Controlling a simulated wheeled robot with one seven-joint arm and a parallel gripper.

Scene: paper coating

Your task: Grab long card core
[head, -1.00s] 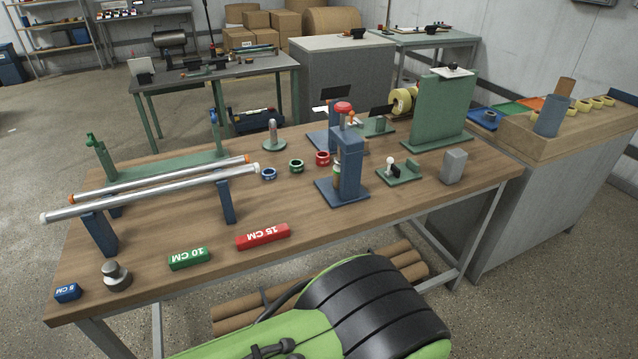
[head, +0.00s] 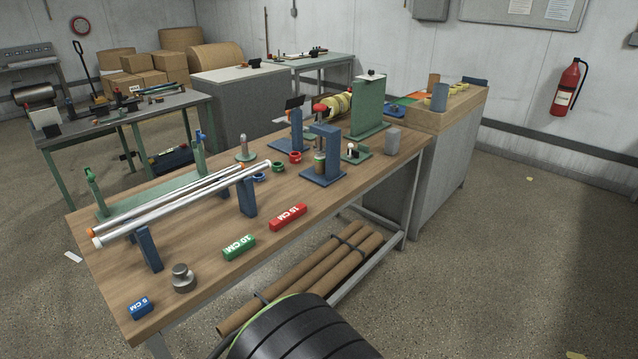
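Several long brown card cores (head: 318,272) lie side by side low under the front edge of the wooden workbench (head: 195,215). Dark bands or supports cross them near both ends. Their lower left ends are partly hidden by a black and green rounded part that seems to be my own arm.
Two metal rods (head: 190,202) rest on blue stands on the workbench. Red (head: 288,216), green (head: 239,247) and blue (head: 141,307) length blocks lie along its front edge. A table leg (head: 412,205) stands beside the cores' right ends.

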